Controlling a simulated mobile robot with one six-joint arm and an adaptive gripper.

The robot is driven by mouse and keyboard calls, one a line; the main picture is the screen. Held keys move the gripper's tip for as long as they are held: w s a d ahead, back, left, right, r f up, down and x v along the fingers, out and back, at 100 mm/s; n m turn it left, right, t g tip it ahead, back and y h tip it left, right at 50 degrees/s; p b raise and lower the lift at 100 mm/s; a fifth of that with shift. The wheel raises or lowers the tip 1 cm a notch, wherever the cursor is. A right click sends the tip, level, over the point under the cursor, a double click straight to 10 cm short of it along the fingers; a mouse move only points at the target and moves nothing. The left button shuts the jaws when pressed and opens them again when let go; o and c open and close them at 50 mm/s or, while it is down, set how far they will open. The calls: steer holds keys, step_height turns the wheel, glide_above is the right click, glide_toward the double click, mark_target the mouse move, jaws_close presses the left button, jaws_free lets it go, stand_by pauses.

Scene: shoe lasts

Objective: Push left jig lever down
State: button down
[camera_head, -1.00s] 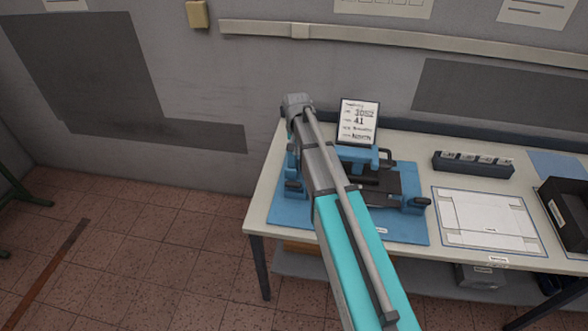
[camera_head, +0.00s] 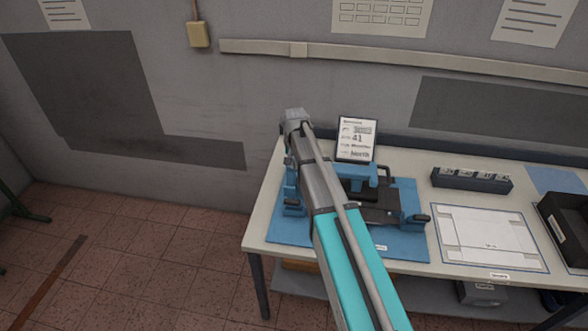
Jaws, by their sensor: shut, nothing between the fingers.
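The blue jig (camera_head: 360,172) stands on a blue mat (camera_head: 400,248) at the left part of the bench, with a dark plate inside it. The left jig lever (camera_head: 292,204) shows as a small dark handle on a blue block, just left of my arm. The right lever (camera_head: 419,218) is a dark handle on a blue block at the jig's right side. My arm reaches from the lower right up across the jig and covers part of it. My gripper is hidden, so its distance from the left lever cannot be seen.
A display card (camera_head: 356,139) stands behind the jig. To the right lie a dark numbered block (camera_head: 471,180), a white marked sheet (camera_head: 488,238) and a black bin (camera_head: 568,222). The floor left of the bench (camera_head: 256,247) is clear.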

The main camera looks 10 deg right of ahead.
steer(key=b, duration=0.9)
glide_toward(293, 203)
steer(key=shift+w+d+f, duration=0.25)
steer(key=shift+w+f, duration=0.6)
steer(key=shift+w, duration=0.05)
steer(key=shift+w+d+f, duration=0.3)
steer(key=shift+w+f, duration=0.55)
steer(key=shift+w, duration=0.05)
steer(key=shift+w+d+f, duration=0.25)
steer(key=shift+w+f, duration=0.6)
steer(key=shift+w, duration=0.05)
steer(key=shift+s+a+f+b, duration=0.25)
steer(key=shift+s+f+b, duration=0.3)
steer(key=shift+s+b, duration=0.1)
steer(key=shift+s+a+f+b, duration=0.2)
steer(key=shift+s+f+b, duration=0.35)
steer(key=shift+b, duration=0.1)
steer(key=shift+a+f, duration=0.1)
steer(key=shift+a, duration=0.15)
steer(key=shift+s, duration=0.1)
